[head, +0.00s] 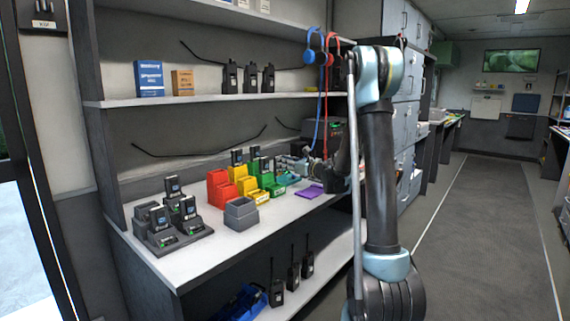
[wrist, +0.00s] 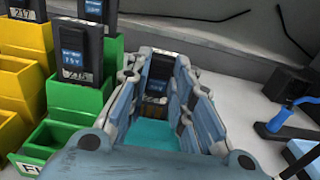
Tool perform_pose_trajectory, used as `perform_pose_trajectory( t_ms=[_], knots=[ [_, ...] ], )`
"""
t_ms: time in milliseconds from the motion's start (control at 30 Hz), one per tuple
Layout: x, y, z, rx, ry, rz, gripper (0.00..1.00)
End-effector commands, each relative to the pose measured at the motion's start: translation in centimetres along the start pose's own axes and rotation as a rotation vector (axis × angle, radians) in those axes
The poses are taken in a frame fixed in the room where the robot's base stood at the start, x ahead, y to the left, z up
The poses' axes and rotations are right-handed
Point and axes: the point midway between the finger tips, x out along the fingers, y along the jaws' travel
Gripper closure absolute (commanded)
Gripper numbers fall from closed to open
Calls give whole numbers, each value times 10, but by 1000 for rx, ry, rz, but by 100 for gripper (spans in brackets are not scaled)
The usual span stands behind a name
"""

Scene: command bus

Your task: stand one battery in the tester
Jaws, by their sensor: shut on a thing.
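My gripper (wrist: 165,85) is shut on a dark battery (wrist: 156,86) with a blue label, seen between the fingers in the wrist view. In the head view my gripper (head: 296,164) is over the counter, just right of the green bins (head: 270,184). Other batteries stand in the green bins and show in the wrist view (wrist: 82,52). A grey block with an open top (head: 241,213) stands in front of the red bins; I cannot tell whether it is the tester.
A dark charger (head: 178,236) with several batteries stands at the counter's left end. Red bins (head: 219,187) and yellow bins (head: 243,180) stand left of the green ones. A purple sheet (head: 310,191) lies right of them. Blue and red cords (head: 320,105) hang nearby.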

Motion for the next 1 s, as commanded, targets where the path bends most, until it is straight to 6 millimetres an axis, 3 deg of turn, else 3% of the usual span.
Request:
perform_pose_trajectory(
  t_ms=[400,1000],
  knots=[
    [0,0,-13,0,0,0,100],
    [0,0,-16,0,0,-1,100]
  ],
)
